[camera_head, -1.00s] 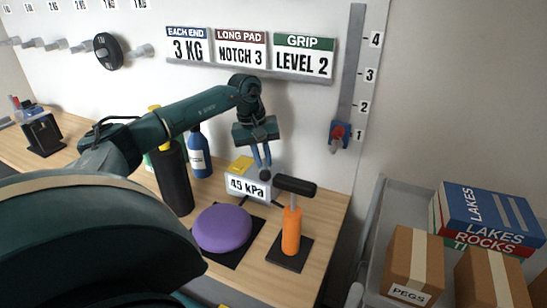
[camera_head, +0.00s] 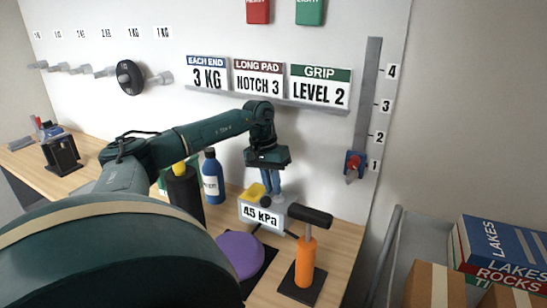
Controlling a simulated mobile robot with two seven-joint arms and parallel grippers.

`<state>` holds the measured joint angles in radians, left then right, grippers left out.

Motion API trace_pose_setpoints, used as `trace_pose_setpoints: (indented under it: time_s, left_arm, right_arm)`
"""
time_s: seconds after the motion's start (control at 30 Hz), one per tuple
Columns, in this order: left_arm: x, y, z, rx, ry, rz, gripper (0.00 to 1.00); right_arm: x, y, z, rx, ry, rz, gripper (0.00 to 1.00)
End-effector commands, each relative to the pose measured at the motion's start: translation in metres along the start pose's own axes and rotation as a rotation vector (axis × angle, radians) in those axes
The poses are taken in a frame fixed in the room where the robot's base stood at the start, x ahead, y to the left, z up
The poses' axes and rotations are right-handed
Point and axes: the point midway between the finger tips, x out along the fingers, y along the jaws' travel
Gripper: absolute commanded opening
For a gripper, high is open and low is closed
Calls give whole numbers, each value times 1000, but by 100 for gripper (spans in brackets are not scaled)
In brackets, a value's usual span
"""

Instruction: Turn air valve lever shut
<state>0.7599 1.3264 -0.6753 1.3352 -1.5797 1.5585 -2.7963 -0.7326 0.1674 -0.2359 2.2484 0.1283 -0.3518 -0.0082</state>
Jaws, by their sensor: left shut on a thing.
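My left gripper (camera_head: 273,193) points down at the back of the small white box (camera_head: 262,216) marked "45 kPa". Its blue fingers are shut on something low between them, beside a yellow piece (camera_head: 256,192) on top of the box. A dark round knob (camera_head: 279,201) shows just by the fingertips. The valve lever is not clearly distinguishable; the fingers and box partly hide what is gripped. My right gripper is out of view.
An orange hand pump (camera_head: 306,259) with a black handle stands close to the right. A purple pad (camera_head: 240,257) lies in front. A blue bottle (camera_head: 212,178) stands left. A wall slider with a red knob (camera_head: 355,165) sits behind right.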

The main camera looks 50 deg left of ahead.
Motion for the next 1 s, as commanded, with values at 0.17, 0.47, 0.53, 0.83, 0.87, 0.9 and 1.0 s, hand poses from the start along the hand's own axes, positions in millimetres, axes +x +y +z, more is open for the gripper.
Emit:
trace_pose_setpoints:
  time_s: [0.17,0.47,0.53,0.83,0.87,0.9,1.0]
  left_arm:
    - [-1,0,0,3,0,-1,0]
    - [-1,0,0,1,0,-2,29]
    - [-1,0,0,1,0,-2,34]
    - [-3,0,0,1,1,-1,35]
    - [-6,0,0,0,2,-1,35]
    - [-10,0,-1,0,3,0,35]
    - [-26,0,-1,0,5,1,35]
  right_arm:
    - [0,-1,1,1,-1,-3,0]
    - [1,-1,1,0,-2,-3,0]
    - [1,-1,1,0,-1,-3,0]
    - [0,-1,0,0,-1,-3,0]
    - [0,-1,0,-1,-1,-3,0]
    - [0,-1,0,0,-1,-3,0]
    - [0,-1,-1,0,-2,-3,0]
